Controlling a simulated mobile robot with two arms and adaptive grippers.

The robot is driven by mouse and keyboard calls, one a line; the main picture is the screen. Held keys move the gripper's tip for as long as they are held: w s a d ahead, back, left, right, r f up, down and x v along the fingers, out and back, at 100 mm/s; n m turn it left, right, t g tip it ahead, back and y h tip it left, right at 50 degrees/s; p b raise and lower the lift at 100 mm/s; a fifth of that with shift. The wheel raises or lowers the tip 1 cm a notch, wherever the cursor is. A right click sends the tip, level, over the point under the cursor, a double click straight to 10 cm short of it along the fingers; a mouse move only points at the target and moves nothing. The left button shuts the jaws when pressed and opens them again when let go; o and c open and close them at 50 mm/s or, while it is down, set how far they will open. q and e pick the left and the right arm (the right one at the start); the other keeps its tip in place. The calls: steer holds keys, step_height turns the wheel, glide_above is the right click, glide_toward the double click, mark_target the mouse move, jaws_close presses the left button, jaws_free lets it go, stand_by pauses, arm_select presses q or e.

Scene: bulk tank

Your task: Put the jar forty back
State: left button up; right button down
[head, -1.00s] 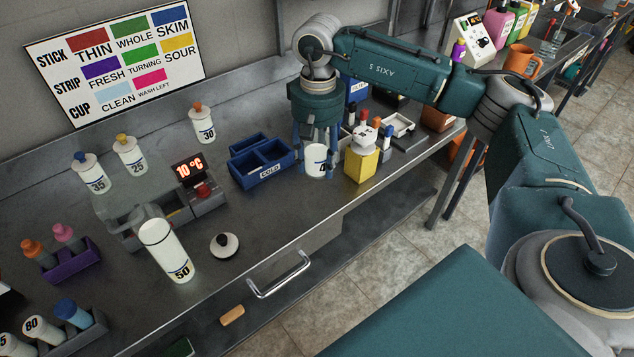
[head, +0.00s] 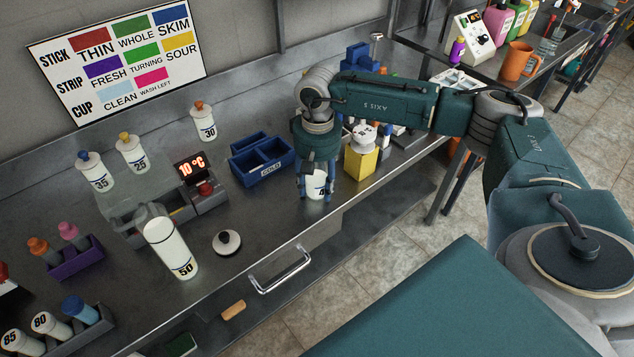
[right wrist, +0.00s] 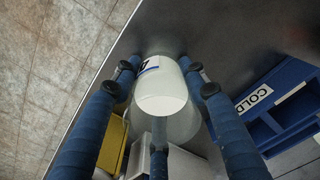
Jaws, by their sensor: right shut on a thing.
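A white jar with a dark number beginning with 4 (head: 317,184) is between the fingers of my right gripper (head: 316,188), near the counter's front edge. The rest of its number is hidden by a finger. In the right wrist view the white jar (right wrist: 161,92) is upside down in the picture, with the blue fingers of my right gripper (right wrist: 165,85) closed around it. I cannot tell if its base touches the counter. My left gripper is not in view.
A blue COLD box (head: 262,160) stands left of the gripper, and a yellow box (head: 360,164) stands close on its right. A black-knobbed white lid (head: 227,242) and the jar marked 50 (head: 170,247) are further left. Bare counter lies between.

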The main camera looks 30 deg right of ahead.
steer(key=shift+f, duration=0.15)
steer(key=c, duration=1)
jaws_free()
steer(key=shift+r, duration=0.7)
steer(key=shift+r+b, duration=1.4)
steer(key=shift+r, duration=4.1)
steer(key=shift+s+f, duration=0.1)
steer(key=shift+s, duration=0.05)
